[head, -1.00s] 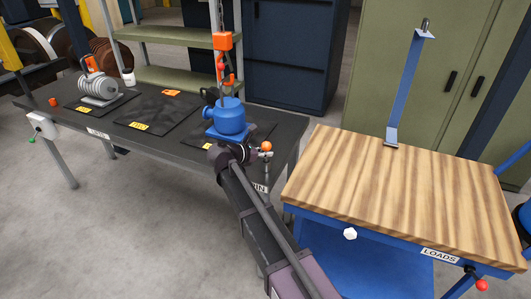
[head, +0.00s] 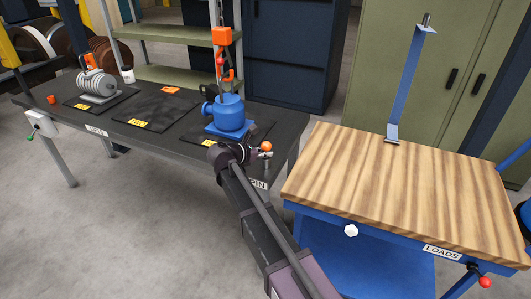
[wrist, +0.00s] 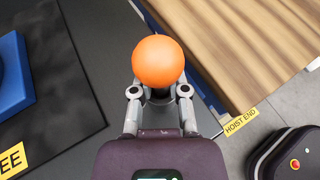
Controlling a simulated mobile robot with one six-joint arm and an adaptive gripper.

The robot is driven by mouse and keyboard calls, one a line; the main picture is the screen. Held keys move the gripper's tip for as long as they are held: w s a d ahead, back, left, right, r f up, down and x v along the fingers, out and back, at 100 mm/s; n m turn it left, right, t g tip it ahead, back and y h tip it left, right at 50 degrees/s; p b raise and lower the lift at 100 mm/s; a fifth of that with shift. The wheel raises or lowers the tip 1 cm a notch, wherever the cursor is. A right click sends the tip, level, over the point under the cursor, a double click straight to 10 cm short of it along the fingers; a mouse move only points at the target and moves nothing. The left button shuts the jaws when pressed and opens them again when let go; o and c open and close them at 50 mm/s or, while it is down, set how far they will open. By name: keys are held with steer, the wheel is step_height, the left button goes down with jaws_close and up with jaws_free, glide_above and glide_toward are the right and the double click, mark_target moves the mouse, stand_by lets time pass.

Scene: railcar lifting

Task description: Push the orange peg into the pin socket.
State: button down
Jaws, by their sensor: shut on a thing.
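The orange peg shows as a round orange knob (wrist: 158,62) at the top middle of the wrist view. It also shows as a small orange ball (head: 266,146) at the right front corner of the dark bench in the head view. My gripper (wrist: 158,93) is shut on the peg just below the knob, with one finger on each side. The gripper is also at the bench corner in the head view (head: 265,154). The pin socket is hidden under the knob and fingers, so I cannot tell how deep the peg sits. A partly covered PIN label (head: 258,184) is on the bench's front edge.
A blue pump-like body (head: 228,113) stands on the bench left of my gripper, under an orange hoist hook (head: 222,37). A wooden-topped cart (head: 405,190) stands close on the right. A grey machine part (head: 98,86) is at the bench's far left.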

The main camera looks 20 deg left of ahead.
steer(key=shift+f+b, duration=0.45)
steer(key=shift+f, duration=0.05)
steer(key=c, duration=0.6)
jaws_free()
steer(key=shift+o, duration=0.2)
steer(key=shift+r, duration=0.15)
step_height(320, 180, up, 10)
steer(key=p, duration=1)
stand_by(0.4)
